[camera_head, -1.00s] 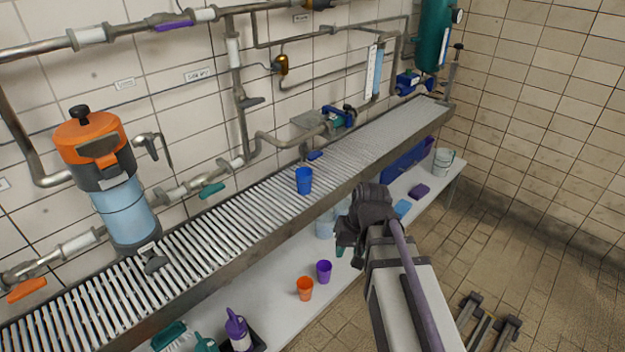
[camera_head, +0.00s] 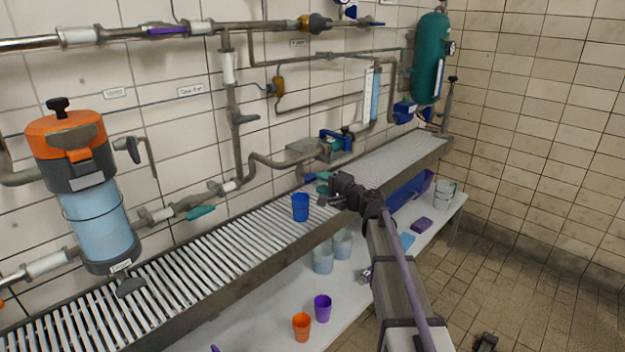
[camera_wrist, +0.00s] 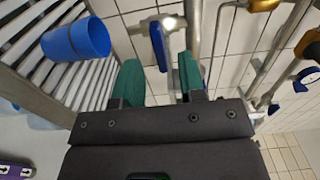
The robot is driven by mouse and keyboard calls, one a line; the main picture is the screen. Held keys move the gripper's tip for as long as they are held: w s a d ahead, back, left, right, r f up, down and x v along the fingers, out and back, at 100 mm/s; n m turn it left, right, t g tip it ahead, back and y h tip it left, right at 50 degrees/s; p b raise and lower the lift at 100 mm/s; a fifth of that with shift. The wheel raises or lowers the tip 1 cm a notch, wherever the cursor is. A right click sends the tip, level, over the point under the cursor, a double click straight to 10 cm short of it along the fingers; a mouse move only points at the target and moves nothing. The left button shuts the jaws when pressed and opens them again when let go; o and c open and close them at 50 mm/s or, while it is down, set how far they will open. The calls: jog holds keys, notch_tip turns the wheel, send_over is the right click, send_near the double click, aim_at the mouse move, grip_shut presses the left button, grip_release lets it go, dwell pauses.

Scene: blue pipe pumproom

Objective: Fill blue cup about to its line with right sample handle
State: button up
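The blue cup (camera_head: 300,207) stands upright on the slatted grate (camera_head: 215,262), below the blue sample handle (camera_head: 309,177). My gripper (camera_head: 322,183) is just right of the handle and above the grate. Its two teal fingers are apart with nothing gripped. In the wrist view the blue handle (camera_wrist: 158,45) appears beyond the gap between the fingertips (camera_wrist: 161,62); contact cannot be seen.
A teal-handled valve (camera_head: 201,212) and an orange-topped tank (camera_head: 75,150) are to the left. Pipes run along the wall behind the grate. Orange (camera_head: 301,326) and purple (camera_head: 323,308) cups and clear containers (camera_head: 323,262) stand on the lower shelf.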

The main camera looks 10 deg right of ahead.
aim_at(315, 179)
jog(key=x, duration=0.4)
jog(key=shift+w+a, duration=0.15)
jog(key=shift+w, duration=0.05)
grip_shut()
